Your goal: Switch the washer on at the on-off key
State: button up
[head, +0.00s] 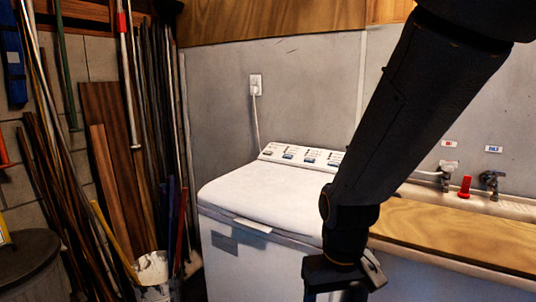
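The white top-loading washer (250,255) stands against the grey wall with its lid (265,187) down. Its sloped control panel (300,156) runs along the back edge and carries several small blue and dark markings. They are too small to tell which one is the on-off key, and my arm hides the panel's right end. My gripper (350,282) hangs low in front of the washer's right front side, nearer to me and apart from the panel. Its fingers are dark and partly cut off by the frame, so their opening is unclear. I see nothing held in it.
A wooden counter (455,232) adjoins the washer on the right, with red (465,187) and dark (491,182) taps behind it. A white bucket (153,272) and leaning boards and poles (110,150) crowd the left. The space above the lid is clear.

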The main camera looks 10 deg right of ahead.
grip_shut()
dwell(0.3)
dwell(1.4)
